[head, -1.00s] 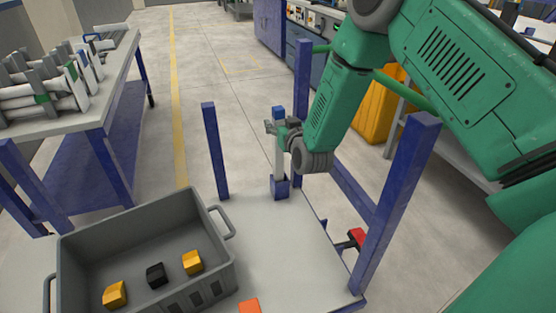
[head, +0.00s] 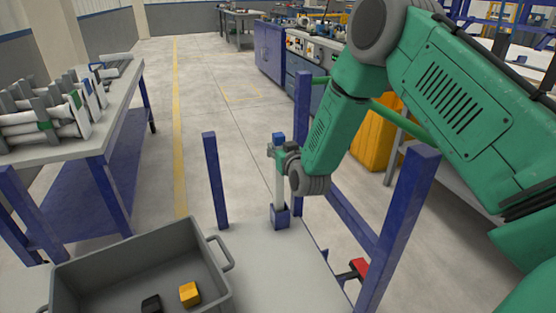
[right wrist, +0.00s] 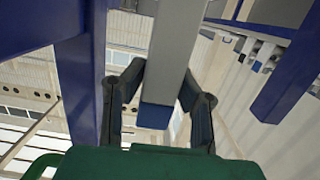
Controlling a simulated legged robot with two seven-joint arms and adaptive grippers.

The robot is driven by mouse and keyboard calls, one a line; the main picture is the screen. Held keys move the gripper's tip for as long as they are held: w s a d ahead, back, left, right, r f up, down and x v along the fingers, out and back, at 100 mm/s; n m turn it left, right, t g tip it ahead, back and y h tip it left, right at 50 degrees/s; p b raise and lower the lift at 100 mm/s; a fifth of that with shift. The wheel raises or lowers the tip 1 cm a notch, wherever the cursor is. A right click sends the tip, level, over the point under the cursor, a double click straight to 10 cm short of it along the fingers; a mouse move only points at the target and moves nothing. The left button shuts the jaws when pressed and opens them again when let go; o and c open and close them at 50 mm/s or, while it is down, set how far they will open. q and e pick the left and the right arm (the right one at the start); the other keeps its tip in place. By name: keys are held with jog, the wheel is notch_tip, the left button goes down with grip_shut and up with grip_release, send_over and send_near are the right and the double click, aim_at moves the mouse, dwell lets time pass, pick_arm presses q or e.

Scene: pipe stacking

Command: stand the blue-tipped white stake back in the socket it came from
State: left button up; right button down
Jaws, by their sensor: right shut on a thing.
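The white stake (head: 280,186) stands upright in the head view, with its blue tip (head: 278,138) at the top. Its lower end meets the blue socket (head: 280,217) at the far corner of the grey platform. It looks to be in the socket mouth, but I cannot tell how deep. My right gripper (head: 278,152) is shut on the stake just below the blue tip. In the right wrist view the stake (right wrist: 172,50) runs between the two dark fingers, blue tip (right wrist: 154,116) nearest the palm. My left gripper is not in view.
Blue posts (head: 215,180) and (head: 405,220) rise from the platform (head: 285,270). A grey crate (head: 95,272) with yellow and black blocks stands at front left. A table (head: 125,98) at left bears several white pipes in racks. A yellow bin (head: 372,130) stands behind my right arm.

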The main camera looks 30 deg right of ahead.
notch_tip(320, 180, up, 9)
jog(key=shift+r+p, duration=0.1)
jog(key=shift+p, duration=1.1)
notch_tip(320, 180, up, 10)
jog(key=p, duration=0.8)
